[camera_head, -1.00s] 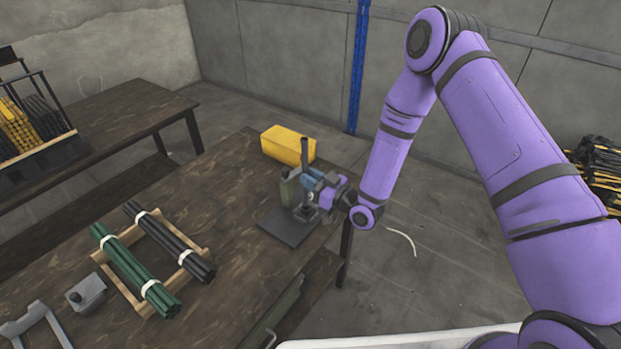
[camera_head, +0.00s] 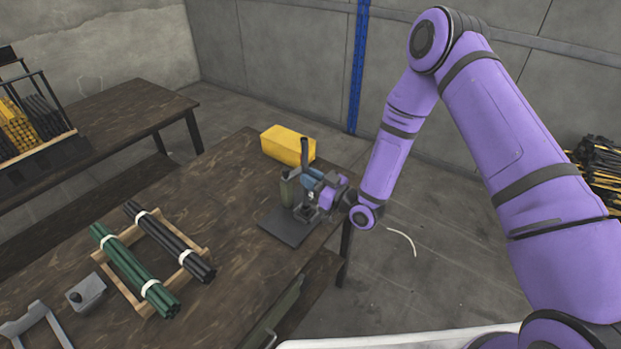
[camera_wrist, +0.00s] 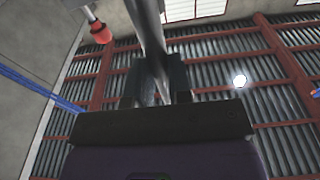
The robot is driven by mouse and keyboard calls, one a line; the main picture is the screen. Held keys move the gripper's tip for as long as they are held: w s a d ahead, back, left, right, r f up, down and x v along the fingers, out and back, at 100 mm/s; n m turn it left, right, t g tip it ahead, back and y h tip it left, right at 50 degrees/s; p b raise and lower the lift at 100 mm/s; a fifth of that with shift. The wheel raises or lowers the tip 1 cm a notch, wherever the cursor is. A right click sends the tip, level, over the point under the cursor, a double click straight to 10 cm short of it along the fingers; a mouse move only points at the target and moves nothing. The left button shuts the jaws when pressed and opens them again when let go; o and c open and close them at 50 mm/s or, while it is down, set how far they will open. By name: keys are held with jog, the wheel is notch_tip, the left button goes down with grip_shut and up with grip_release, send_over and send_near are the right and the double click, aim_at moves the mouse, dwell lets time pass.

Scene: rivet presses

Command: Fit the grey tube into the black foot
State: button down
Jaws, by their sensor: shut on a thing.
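The grey tube (camera_head: 304,154) rises dark and slightly tilted from my gripper (camera_head: 308,184), at the right edge of the wooden table. In the wrist view the tube (camera_wrist: 150,40) passes between the two fingers (camera_wrist: 154,82), which are shut on it. The black foot (camera_head: 284,231) is a flat dark plate on the table, with a small block at its back right, just under my gripper. The tube's lower end is hidden by the gripper and the block, so I cannot tell whether it is in the foot.
An olive cylinder (camera_head: 287,192) stands close left of the gripper. A yellow box (camera_head: 287,145) lies behind. A wooden rack (camera_head: 133,238) holds green and black rod bundles at left, near a grey block (camera_head: 86,292). The table between is clear.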

jog(key=shift+f, duration=1.8)
jog(key=c, duration=1)
grip_release()
jog(key=shift+o, duration=0.2)
jog(key=shift+d, duration=0.1)
jog(key=v, duration=1)
jog(key=shift+s+d, duration=0.2)
jog(key=shift+d, duration=0.05)
jog(key=shift+f, duration=0.1)
